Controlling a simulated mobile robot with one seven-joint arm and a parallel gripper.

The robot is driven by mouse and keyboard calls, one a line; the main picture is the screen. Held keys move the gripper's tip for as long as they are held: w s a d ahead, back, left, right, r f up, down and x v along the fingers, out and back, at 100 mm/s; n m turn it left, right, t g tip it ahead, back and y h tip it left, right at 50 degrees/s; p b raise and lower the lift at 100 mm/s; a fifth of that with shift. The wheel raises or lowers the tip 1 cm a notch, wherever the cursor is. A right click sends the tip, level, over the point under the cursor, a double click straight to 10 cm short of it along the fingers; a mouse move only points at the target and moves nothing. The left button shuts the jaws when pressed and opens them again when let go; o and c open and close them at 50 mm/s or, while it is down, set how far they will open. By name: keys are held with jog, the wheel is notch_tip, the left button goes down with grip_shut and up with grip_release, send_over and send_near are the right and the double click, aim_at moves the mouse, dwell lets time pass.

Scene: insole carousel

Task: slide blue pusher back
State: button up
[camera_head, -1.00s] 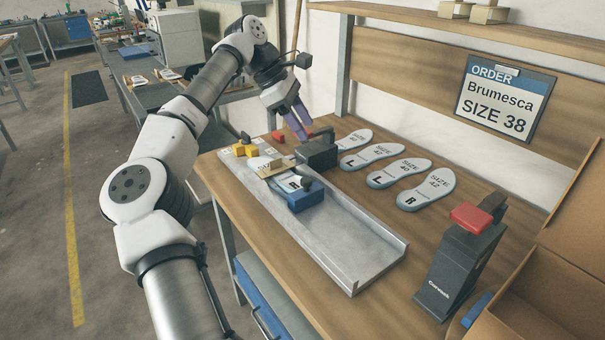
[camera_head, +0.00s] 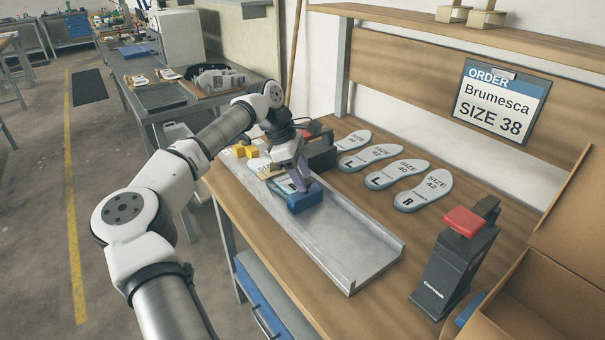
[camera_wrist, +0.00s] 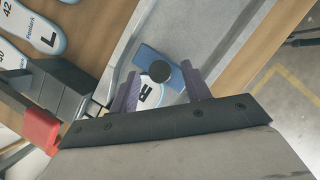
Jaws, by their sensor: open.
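The blue pusher (camera_head: 305,199) sits in the metal channel (camera_head: 345,240) on the workbench. It also shows in the wrist view (camera_wrist: 157,62), with a dark round knob (camera_wrist: 160,71) on it. My gripper (camera_head: 302,184) is open at the pusher. In the wrist view its two purple fingers (camera_wrist: 160,88) stand on either side of the knob, apart from each other. Whether a finger touches the knob cannot be told. A grey insole marked R (camera_wrist: 148,94) lies beside the pusher, between the fingers. My gripper partly hides the pusher's knob in the head view.
A dark block device with a red part (camera_head: 320,150) stands close behind the channel. Several insoles (camera_head: 385,165) lie to its right. A stamp-like device with a red top (camera_head: 455,250) and an open cardboard box (camera_head: 540,290) stand at the right. The channel's near right end is empty.

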jog(key=shift+d+f, duration=0.1)
jog(key=shift+f, duration=0.25)
grip_shut()
jog(key=shift+s+d, duration=0.1)
jog(key=shift+s+d, duration=0.15)
jog(key=shift+s, duration=0.1)
jog(key=s+d+b, duration=0.2)
jog(key=s+d, duration=0.2)
jog(key=s, duration=0.2)
jog(key=s+d+b, duration=0.3)
jog(key=s+d, duration=0.1)
jog(key=s, duration=0.2)
jog(key=s+d+b, duration=0.3)
jog(key=s+d, duration=0.2)
jog(key=s, duration=0.1)
jog(key=shift+s+d, duration=0.1)
